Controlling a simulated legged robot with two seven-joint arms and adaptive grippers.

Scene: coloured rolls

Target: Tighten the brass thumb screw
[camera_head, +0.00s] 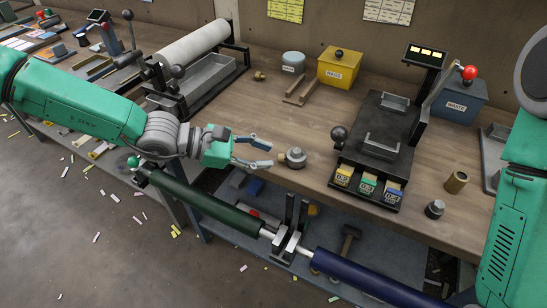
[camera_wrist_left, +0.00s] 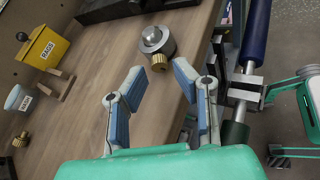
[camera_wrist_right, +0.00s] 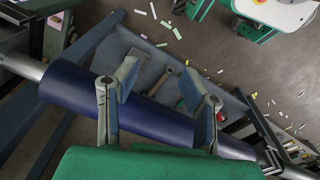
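The brass thumb screw (camera_wrist_left: 159,62) sticks out of the side of a grey round metal collar (camera_wrist_left: 156,40) on the bench. In the head view the collar (camera_head: 297,158) sits near the front edge, with the screw (camera_head: 281,156) facing my left gripper. My left gripper (camera_head: 264,153) is open and empty. In the left wrist view its blue-padded fingers (camera_wrist_left: 158,78) are spread, with the screw just beyond and between the tips; no contact shows. My right gripper (camera_wrist_right: 160,84) is open and empty above a dark blue roll (camera_wrist_right: 140,112). It is outside the head view.
A green roll (camera_head: 200,203) and the blue roll (camera_head: 370,280) lie on a bar along the bench front. A black press (camera_head: 385,150) stands right of the collar. Another grey collar (camera_head: 435,209) and a brass cylinder (camera_head: 456,182) sit farther right. Bench behind the collar is clear.

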